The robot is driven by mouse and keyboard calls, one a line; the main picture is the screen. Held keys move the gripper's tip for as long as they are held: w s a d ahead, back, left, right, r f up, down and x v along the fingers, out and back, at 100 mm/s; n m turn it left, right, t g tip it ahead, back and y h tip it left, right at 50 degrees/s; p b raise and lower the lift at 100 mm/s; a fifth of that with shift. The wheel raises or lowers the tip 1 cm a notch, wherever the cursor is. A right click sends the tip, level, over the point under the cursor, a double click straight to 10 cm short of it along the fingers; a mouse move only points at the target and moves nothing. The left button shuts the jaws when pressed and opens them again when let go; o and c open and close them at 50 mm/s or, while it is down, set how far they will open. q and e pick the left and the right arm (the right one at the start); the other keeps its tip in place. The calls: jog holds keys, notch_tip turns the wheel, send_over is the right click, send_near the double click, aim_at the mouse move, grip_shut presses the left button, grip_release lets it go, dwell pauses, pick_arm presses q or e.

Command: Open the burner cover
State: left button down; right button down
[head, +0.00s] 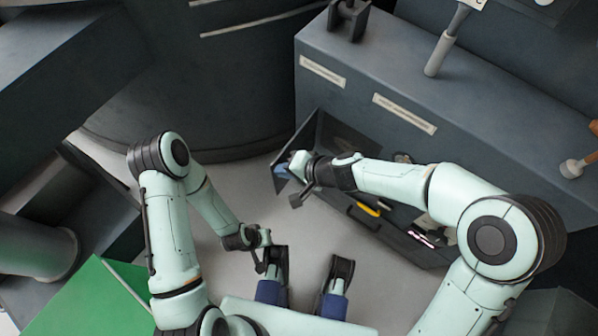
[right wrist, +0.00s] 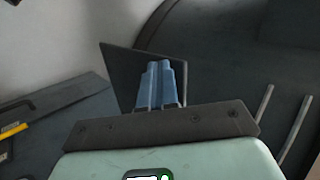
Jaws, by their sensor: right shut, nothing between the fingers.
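I cannot tell for certain which part is the burner cover. A dark compartment (head: 405,238) stands open at the front of a grey cabinet, with a thin dark panel (head: 309,131) at its left end. My right gripper (head: 281,170) has its blue fingers together and empty, at that panel. In the right wrist view the fingers (right wrist: 160,75) overlap the dark panel (right wrist: 122,68); contact is unclear. My left gripper (head: 260,264) hangs low, well away from the cabinet, and its finger gap is too small to judge.
The cabinet (head: 450,85) carries pale label strips. A yellow item (head: 368,209) and other small things lie in the compartment. A large dark cylinder (head: 210,90) stands behind to the left. A green surface (head: 85,300) is at lower left. Pale floor (head: 235,185) is free between.

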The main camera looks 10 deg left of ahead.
pick_arm(q)
jog(key=shift+s+d+r, duration=0.1)
jog(key=shift+s+r, duration=0.05)
jog(key=shift+s, duration=0.05)
pick_arm(e)
jog(key=shift+w+a, duration=0.2)
jog(key=shift+a, duration=0.45)
jog(key=shift+w+a, duration=0.15)
jog(key=shift+a, duration=0.5)
jog(key=shift+d, duration=0.15)
